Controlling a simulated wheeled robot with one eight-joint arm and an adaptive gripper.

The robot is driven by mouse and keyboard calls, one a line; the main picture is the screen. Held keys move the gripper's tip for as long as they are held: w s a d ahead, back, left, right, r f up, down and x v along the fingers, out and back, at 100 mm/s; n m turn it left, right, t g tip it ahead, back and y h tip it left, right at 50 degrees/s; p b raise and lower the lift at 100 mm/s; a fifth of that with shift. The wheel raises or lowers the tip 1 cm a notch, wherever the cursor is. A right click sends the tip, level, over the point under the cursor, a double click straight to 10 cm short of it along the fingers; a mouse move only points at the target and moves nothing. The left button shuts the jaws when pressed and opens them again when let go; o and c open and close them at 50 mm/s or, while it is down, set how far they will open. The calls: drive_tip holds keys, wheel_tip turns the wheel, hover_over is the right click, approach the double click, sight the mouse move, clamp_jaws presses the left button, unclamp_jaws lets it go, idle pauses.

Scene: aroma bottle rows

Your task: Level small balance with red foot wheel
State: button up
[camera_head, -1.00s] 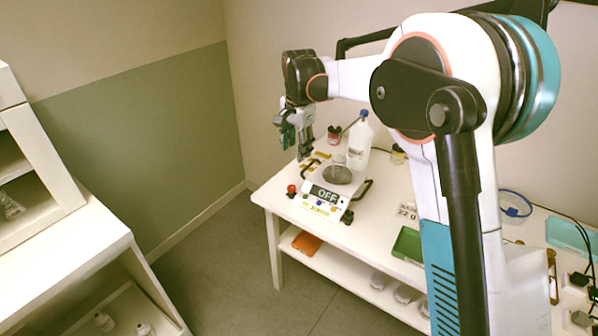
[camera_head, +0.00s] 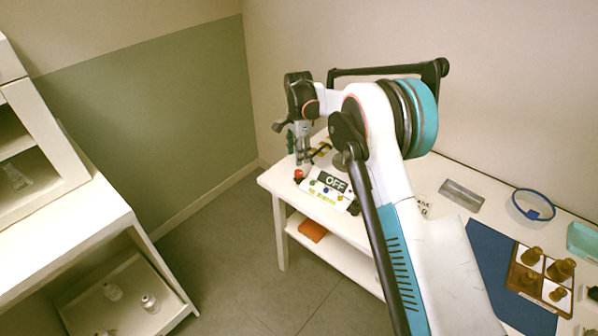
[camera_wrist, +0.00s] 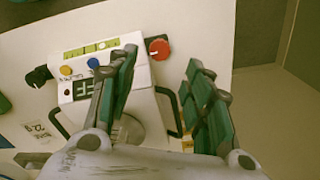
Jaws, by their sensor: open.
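The small balance (camera_head: 328,192) stands on the white table; its display reads OFF in the head view. The red foot wheel (camera_head: 299,174) is at its left front corner. In the wrist view the red wheel (camera_wrist: 159,48) lies just beyond and between my fingertips, apart from them as seen. My gripper (camera_head: 302,161) is open and empty, pointing down above the wheel; its two green-padded fingers (camera_wrist: 160,66) flank the wheel's line of sight. A black foot wheel (camera_wrist: 38,76) is at the opposite corner. The round pan (camera_wrist: 128,130) is partly hidden by my left finger.
Black side handles (camera_wrist: 168,110) flank the balance. A green-yellow strip (camera_wrist: 80,53) and coloured buttons are on its front. A blue mat (camera_head: 490,262) and a wooden rack (camera_head: 516,279) of brown bottles stand at right. My arm hides the table's middle.

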sight(298, 172)
wheel_tip(298, 172, down, 8)
drive_tip(key=shift+r+b, duration=0.1)
drive_tip(key=shift+b, duration=0.9)
drive_tip(key=c, duration=1.1)
